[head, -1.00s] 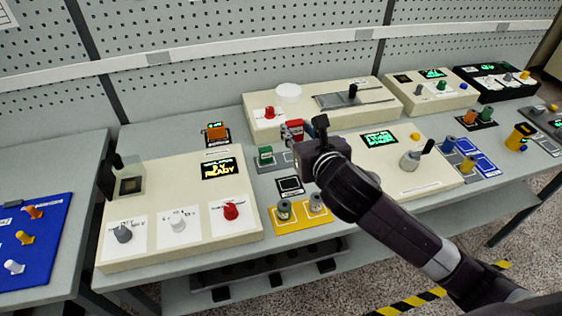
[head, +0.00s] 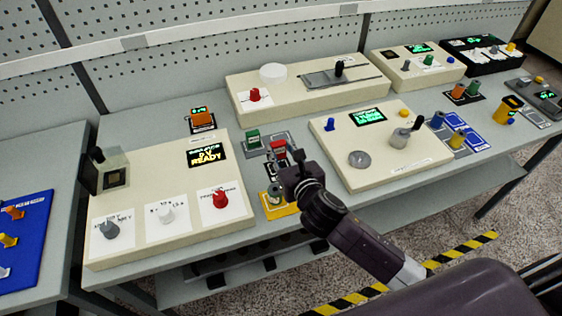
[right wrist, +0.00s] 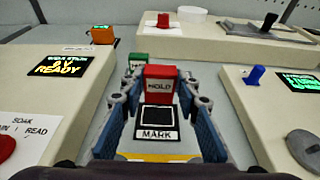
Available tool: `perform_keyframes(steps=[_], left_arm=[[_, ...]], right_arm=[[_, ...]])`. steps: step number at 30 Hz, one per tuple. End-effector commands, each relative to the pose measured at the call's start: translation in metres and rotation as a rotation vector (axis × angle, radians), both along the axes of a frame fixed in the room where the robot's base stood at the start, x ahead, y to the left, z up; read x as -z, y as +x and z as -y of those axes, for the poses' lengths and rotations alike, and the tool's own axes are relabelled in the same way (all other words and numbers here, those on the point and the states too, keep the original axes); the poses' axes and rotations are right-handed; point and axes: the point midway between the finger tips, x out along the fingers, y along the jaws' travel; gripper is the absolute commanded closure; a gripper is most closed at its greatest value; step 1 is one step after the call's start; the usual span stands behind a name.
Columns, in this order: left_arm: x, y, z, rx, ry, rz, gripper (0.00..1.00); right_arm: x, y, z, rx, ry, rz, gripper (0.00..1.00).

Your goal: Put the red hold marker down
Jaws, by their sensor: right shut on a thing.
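The red hold marker (head: 277,147), a small block labelled HOLD, sits between the fingers of my right gripper (head: 283,163). In the right wrist view the red hold marker (right wrist: 160,83) is upright between the blue-padded fingers, which are shut on it. I cannot tell whether the marker touches a surface. A green marker (head: 253,139) stands on a grey holder (head: 283,137) behind and left of it. My left gripper is not in view.
A cream console (head: 150,235) with a red knob (head: 220,198) is close on the left. Another cream console (head: 395,165) is close on the right. A yellow base (head: 272,210) with a grey knob lies in front, partly behind my right arm.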

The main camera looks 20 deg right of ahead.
Motion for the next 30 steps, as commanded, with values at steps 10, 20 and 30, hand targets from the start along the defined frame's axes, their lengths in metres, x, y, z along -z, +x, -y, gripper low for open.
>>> perform_keyframes(steps=[10, 20, 30], left_arm=[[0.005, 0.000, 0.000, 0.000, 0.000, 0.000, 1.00], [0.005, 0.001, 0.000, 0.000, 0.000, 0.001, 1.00], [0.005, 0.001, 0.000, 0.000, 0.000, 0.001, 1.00]], right_arm=[[0.043, 0.000, 0.000, 0.000, 0.000, -0.001, 0.90], [0.045, 0.000, 0.000, -0.001, -0.001, 0.000, 0.90], [0.047, 0.000, 0.000, -0.001, 0.000, 0.000, 0.53]])
